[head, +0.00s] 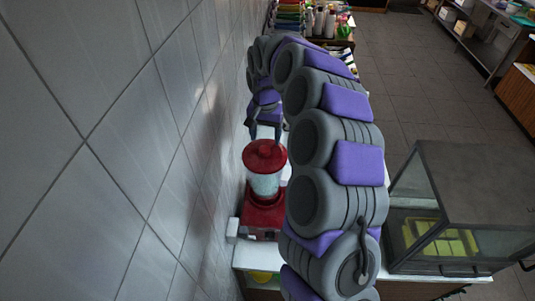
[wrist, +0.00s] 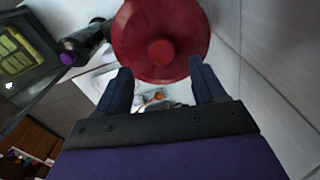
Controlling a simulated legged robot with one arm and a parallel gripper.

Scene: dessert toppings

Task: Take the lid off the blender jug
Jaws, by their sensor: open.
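The blender's red lid (head: 265,155) sits on top of the clear jug (head: 264,184), which stands on a red base (head: 262,217) beside the tiled wall. In the wrist view the round lid (wrist: 150,45), with its raised centre knob, lies just beyond my fingertips. My gripper (head: 265,135) is above and just behind the lid in the head view, fingers pointing down. In the wrist view my gripper (wrist: 160,78) is open and empty, its fingers spread, with the knob ahead of the gap between them. The jug is hidden under the lid there.
The tiled wall (head: 100,140) runs close along the left of the blender. A glass display case (head: 440,210) with yellow contents stands on the right. The white counter (head: 245,256) holds the blender. Bottles (head: 320,22) stand on a far shelf.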

